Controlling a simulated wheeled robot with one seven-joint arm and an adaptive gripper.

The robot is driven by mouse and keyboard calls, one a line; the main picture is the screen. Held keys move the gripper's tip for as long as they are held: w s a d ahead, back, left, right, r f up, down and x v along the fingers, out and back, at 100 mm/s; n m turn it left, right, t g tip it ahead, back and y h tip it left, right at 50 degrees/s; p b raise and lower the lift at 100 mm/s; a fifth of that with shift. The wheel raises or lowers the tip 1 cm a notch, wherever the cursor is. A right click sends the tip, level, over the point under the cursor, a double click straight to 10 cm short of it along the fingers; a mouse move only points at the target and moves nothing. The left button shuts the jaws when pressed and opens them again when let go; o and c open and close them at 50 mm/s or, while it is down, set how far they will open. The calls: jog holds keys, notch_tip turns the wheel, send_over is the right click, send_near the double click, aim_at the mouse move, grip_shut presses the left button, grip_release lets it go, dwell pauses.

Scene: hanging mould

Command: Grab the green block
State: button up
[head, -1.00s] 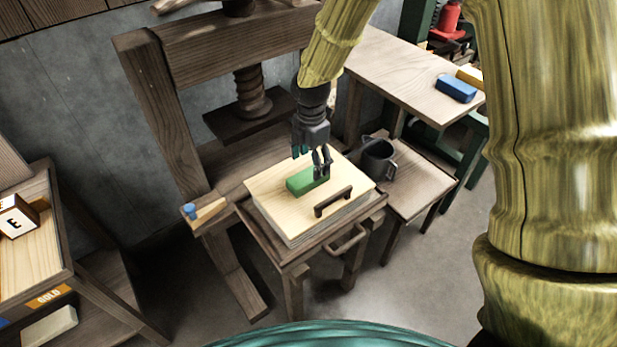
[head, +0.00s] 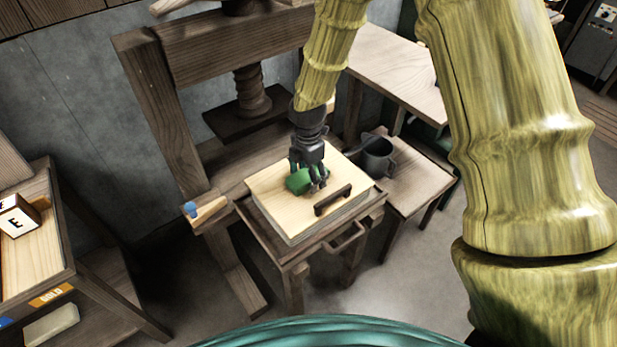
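The green block (head: 299,182) lies on the pale wooden board (head: 272,209), behind the dark handle. My gripper (head: 308,180) is down at the block, pointing downward, with its fingers on either side of it. The fingers hide part of the block. I cannot tell whether the fingers press on the block or are still apart from it.
A dark handle (head: 333,200) stands up from the board near the front right. The board sits on a wooden press with a side post (head: 165,125). A shelf with a lettered block (head: 17,219) is at the left.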

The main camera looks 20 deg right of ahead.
jog(key=c, duration=1.1)
